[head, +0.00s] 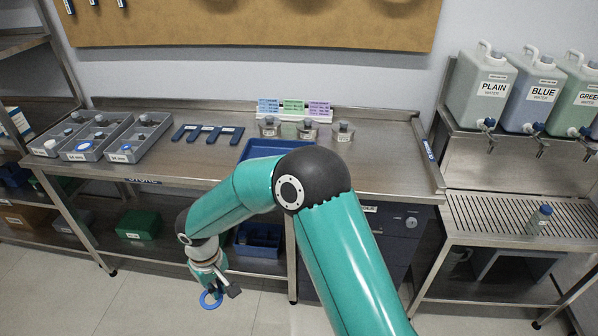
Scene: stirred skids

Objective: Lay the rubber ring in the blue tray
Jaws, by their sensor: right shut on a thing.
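The blue tray (248,151) sits on the steel bench near its front edge, partly hidden behind my right arm. My right gripper (214,291) hangs low in front of the bench, below its top and left of the tray. It is shut on a blue ring (204,302), which I take to be the rubber ring. The ring hangs at the fingertips, over the floor in the picture. My left gripper is not in view.
Grey compartment trays (57,148) with small parts stand at the bench's left. Dark blue flat pieces (208,134), coloured cards (293,107) and several lidded jars (342,132) stand behind. Bare steel lies to the right. A dark blue bin (243,248) is below. Water jugs (480,88) stand far right.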

